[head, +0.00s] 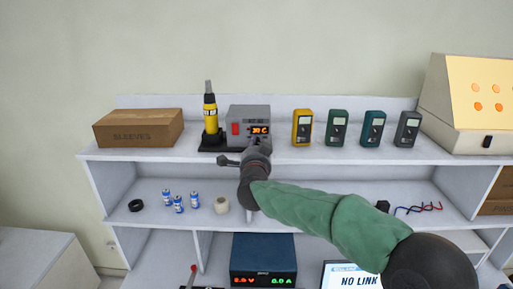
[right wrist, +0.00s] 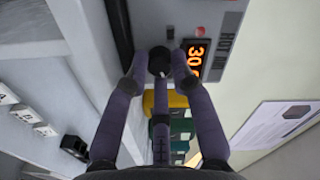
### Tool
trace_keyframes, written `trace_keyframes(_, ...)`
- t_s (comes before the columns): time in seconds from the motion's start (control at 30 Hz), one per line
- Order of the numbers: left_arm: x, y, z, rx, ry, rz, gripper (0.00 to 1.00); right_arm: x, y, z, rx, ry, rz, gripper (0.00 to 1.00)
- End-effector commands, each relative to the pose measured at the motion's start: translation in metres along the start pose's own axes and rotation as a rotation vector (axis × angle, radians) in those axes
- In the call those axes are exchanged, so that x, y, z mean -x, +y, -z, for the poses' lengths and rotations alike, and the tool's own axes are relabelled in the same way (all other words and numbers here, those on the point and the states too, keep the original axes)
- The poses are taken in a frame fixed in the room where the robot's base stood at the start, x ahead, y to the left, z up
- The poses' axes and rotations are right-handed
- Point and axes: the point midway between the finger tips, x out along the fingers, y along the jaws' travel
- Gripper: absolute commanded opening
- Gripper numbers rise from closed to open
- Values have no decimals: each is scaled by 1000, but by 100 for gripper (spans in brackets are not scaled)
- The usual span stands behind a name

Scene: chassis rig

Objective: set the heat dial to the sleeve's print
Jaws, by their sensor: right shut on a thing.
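The grey heat station (head: 250,113) stands on the top shelf with a red switch and an orange display (head: 260,130) that reads about 30 C. The display also shows in the right wrist view (right wrist: 195,55), turned on its side. My right gripper (head: 257,148) is at the station's front, below the display, and covers the dial in the head view. In the right wrist view the gripper (right wrist: 160,68) is shut on the black dial (right wrist: 158,58). A brown box (head: 138,128) marked SLEEVES sits at the left. I see no readable heat setting on it. My left gripper is not in view.
A yellow-handled tool (head: 210,115) stands left of the station. Several handheld meters, the nearest yellow (head: 302,127), stand right of it. A beige box with an orange-dotted panel (head: 480,95) is at the far right. Small batteries and a roll (head: 222,205) lie on the shelf below.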

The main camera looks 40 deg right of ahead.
Motion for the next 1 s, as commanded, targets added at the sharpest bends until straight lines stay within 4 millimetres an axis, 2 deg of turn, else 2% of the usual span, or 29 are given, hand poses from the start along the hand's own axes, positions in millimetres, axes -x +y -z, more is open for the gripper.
trace_keyframes(0.17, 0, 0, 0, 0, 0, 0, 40, 0, -2, 4, -2, 7, 4, 0)
trace_keyframes(0.2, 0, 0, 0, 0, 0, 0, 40, 0, -2, 4, -2, 7, 4, 28)
trace_keyframes(0.27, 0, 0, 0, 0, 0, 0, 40, 0, -2, 4, -2, 7, 4, 45)
trace_keyframes(0.3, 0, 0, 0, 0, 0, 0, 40, 0, -2, 3, -2, 6, 3, 48)
trace_keyframes(0.83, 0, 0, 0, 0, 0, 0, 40, 0, 1, -1, 3, -1, -2, 48)
trace_keyframes(1.0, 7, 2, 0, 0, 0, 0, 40, 0, 0, 0, 46, -1, -4, 48)
